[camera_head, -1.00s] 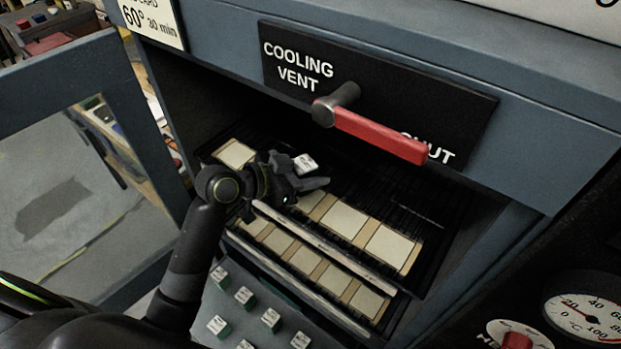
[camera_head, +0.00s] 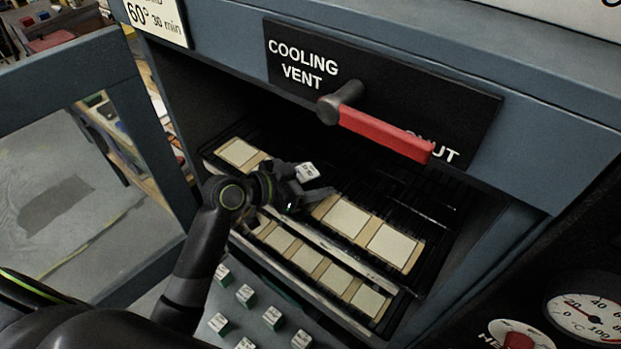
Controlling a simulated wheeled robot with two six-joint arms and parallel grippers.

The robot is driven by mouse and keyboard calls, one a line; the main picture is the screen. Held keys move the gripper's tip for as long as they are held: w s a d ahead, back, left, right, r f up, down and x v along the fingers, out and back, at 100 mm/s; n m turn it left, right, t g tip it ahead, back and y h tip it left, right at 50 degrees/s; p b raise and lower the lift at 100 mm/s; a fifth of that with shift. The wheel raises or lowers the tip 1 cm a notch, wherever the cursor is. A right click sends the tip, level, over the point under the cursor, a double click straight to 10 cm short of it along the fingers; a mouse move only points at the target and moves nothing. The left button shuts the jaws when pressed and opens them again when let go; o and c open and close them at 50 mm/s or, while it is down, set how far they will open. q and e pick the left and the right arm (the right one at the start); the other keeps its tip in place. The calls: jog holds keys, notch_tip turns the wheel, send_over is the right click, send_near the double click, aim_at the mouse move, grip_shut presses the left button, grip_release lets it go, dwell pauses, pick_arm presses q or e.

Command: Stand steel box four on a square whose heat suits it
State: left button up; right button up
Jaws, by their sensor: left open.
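My left gripper (camera_head: 310,188) reaches into the open oven over the upper rack. It is open. A small box with a white, marked top (camera_head: 307,172) is right at its fingers; the marking is too small to read. I cannot tell whether the box touches the square beneath, as the gripper hides its lower part. Pale squares lie on the upper rack: one at the far left (camera_head: 238,152), one right of the gripper (camera_head: 346,218) and one further right (camera_head: 391,246). The area beneath the gripper is hidden. My right gripper is not in view.
A lower rack (camera_head: 308,259) holds several more pale squares. Several green boxes with white tops (camera_head: 245,294) stand on the grey surface in front. The vent's red handle (camera_head: 385,134) juts out above the opening. The oven door (camera_head: 150,150) stands open at left. A dial (camera_head: 590,312) is at lower right.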

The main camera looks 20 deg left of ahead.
pick_arm(q)
jog(key=shift+r, duration=0.15)
jog(key=b+v, duration=0.1)
jog(key=v, duration=1.1)
jog(key=shift+b, duration=0.3)
